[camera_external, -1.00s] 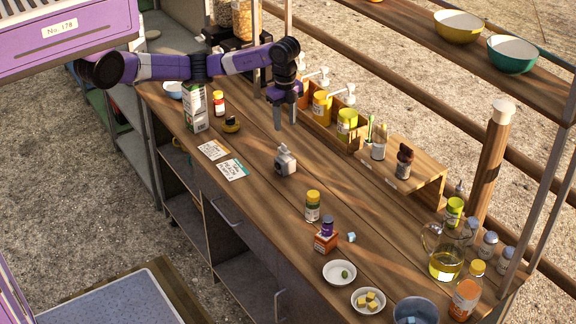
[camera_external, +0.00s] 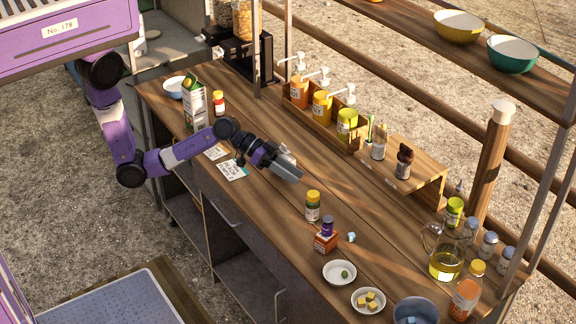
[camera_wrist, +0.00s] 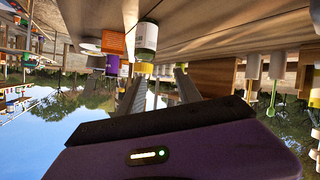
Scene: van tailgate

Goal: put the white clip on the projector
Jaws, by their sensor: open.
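A small white-and-bluish piece (camera_external: 351,237), which looks like the white clip, lies on the wooden counter right of the orange box. It is too small to make out its shape. A small grey-white device (camera_external: 285,152), which seems to be the projector, stands mid-counter and is mostly hidden behind my gripper. My gripper (camera_external: 291,172) is open and empty, reaching low over the counter, pointing right in front of the device; I cannot tell whether they touch. In the wrist view its two fingers (camera_wrist: 158,88) are apart with nothing between them. The clip is not clear there.
A yellow-lidded jar (camera_external: 313,207) stands ahead of my gripper, also in the upside-down wrist view (camera_wrist: 146,38). A bottle rack (camera_external: 322,125) and wooden riser (camera_external: 415,170) line the back.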

